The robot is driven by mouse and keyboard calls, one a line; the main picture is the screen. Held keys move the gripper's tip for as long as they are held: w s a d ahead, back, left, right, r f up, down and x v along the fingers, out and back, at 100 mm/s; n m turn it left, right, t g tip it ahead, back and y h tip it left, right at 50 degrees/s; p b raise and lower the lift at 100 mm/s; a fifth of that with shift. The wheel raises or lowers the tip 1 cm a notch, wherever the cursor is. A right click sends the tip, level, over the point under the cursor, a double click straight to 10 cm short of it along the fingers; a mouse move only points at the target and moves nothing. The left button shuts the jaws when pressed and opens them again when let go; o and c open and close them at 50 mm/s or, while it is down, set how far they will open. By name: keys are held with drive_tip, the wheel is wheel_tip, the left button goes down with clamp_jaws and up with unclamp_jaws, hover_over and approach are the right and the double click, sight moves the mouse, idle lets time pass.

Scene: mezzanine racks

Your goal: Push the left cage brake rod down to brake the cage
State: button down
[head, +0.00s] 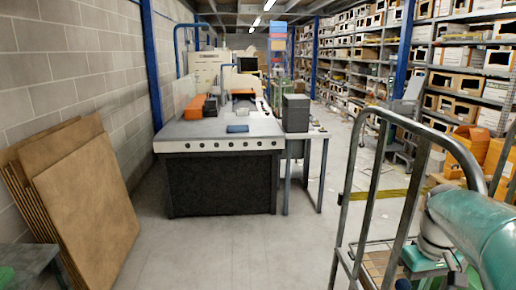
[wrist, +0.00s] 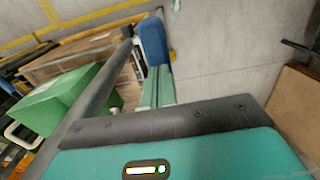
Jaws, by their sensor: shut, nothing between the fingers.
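The cage's grey tubular frame (head: 343,205) stands at the right of the head view, close to me. A grey tube (wrist: 95,95) runs diagonally left of my fingers in the wrist view; I cannot tell whether it belongs to the cage. My gripper (wrist: 158,72) is shut, its two green fingers side by side and empty. A rounded blue piece (wrist: 152,38) shows just beyond the fingertips, possibly the brake rod's end; I cannot tell whether they touch. A small dark blue piece (head: 403,284) shows low beside my teal hand in the head view. The rod's length is not clearly visible.
Orange boxes (head: 465,152) stand behind the cage, before loaded racks (head: 455,85). A grey worktable (head: 218,140) stands ahead. Brown boards (head: 85,195) lean on the left wall. The floor (head: 240,250) between boards and cage is clear. A green box (wrist: 65,105) shows in the wrist view.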

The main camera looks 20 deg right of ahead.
drive_tip(key=shift+f, duration=2.2)
drive_tip(key=shift+r, duration=3.55)
